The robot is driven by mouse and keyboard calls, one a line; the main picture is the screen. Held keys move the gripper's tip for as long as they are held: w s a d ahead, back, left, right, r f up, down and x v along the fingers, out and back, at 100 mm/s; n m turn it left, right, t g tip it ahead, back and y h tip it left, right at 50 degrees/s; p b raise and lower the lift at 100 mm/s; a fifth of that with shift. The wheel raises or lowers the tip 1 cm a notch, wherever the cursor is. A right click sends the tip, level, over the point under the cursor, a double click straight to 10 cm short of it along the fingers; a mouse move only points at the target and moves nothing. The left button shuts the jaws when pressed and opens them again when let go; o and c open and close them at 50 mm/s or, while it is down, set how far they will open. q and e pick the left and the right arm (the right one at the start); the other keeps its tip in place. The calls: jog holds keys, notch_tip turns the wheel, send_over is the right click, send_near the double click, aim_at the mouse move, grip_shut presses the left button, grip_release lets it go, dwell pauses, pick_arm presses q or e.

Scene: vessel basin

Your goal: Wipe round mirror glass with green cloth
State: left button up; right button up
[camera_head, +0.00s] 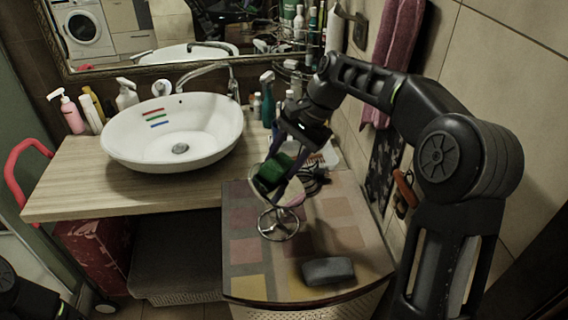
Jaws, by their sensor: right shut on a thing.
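My right gripper (283,172) reaches in from the right and is shut on the green cloth (271,173). The cloth is a small dark green block between the fingers. The round mirror (291,193) stands on a round metal foot on the patterned counter, just under and behind the gripper. The cloth and fingers cover much of its glass. The cloth overlaps the glass in the picture; I cannot tell whether they touch. Only a dark part of my left arm shows at the bottom left corner, and its gripper is out of view.
A white basin (128,149) with colored stripes stands on the wooden counter (60,190), with bottles behind it. A dark grey oblong thing (328,270) lies at the front of the patterned counter (245,285). Pink towels (398,40) hang on the right wall.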

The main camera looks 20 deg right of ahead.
aim_at(283, 176)
jog(key=shift+f, duration=0.1)
dwell(0.4)
jog(key=shift+s+a+f+b, duration=0.1)
jog(key=shift+s+a+b, duration=0.05)
jog(key=shift+s+b, duration=0.3)
jog(key=shift+s+a+b, duration=0.15)
jog(key=shift+s+b, duration=0.1)
jog(key=shift+s, duration=0.25)
jog(key=shift+s+a, duration=0.25)
jog(key=shift+s, duration=0.6)
jog(key=shift+s+b, duration=0.15)
jog(key=shift+b, duration=0.2)
jog(key=shift+s+a, duration=0.15)
jog(key=shift+s, duration=0.45)
jog(key=shift+s+a+r+b, duration=0.15)
jog(key=shift+s+b, duration=0.15)
jog(key=shift+s, duration=0.25)
jog(key=shift+s+a+r+b, duration=0.15)
jog(key=shift+s+b, duration=0.1)
jog(key=shift+s, duration=0.3)
jog(key=shift+f, duration=0.1)
